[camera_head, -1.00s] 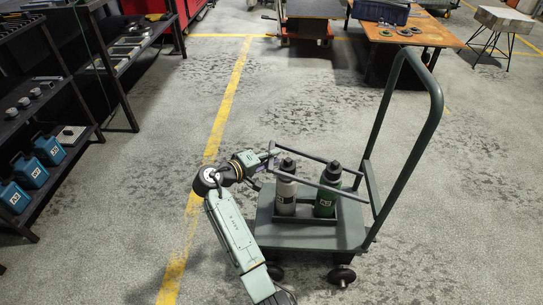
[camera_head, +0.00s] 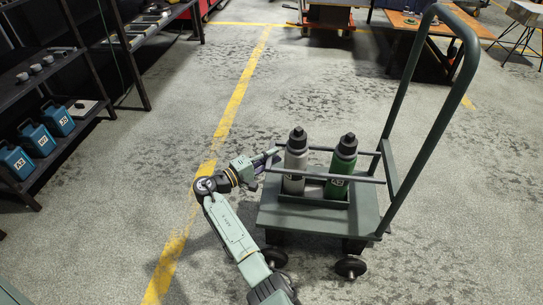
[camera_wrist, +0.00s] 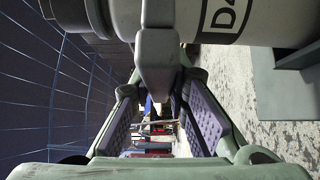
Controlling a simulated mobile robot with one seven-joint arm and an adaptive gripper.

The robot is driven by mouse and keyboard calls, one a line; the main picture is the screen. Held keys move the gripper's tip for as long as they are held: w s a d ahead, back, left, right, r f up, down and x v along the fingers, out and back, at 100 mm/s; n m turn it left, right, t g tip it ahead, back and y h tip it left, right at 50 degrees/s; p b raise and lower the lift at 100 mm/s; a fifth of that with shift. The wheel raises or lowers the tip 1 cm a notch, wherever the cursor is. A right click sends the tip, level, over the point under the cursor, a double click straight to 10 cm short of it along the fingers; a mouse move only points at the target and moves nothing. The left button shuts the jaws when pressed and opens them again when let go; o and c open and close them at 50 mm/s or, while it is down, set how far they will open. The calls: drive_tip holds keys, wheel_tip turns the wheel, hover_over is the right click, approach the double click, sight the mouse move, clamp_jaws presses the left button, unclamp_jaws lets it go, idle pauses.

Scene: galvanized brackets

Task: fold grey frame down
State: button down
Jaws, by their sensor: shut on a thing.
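The grey frame (camera_head: 360,179) is a U of thin bars hinged at the handle side of the grey-green trolley. Its long bars run almost level past the bottles, and its free end is at the left. My gripper (camera_head: 270,155) is shut on that free end, left of the bottles; the fingers hide part of the bar. A white bottle (camera_head: 294,161) and a green bottle (camera_head: 341,165) stand upright in a low holder on the trolley deck (camera_head: 282,214). My gripper's fingers (camera_wrist: 162,100) show in the wrist view, with a pale labelled bottle close above them.
The trolley's tall handle (camera_head: 432,120) rises at the right. A dark shelf rack with blue containers (camera_head: 38,138) stands at the left. A wooden-topped table (camera_head: 425,22) is at the back right. The floor left of the trolley is clear.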

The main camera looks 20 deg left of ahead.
drive_tip(key=shift+f, duration=0.3)
drive_tip(key=c, duration=1.8)
unclamp_jaws()
drive_tip(key=shift+f, duration=0.1)
drive_tip(key=shift+o, duration=1.3)
drive_tip(key=shift+s+a, duration=0.1)
drive_tip(key=v, duration=1.2)
drive_tip(key=shift+r, duration=0.25)
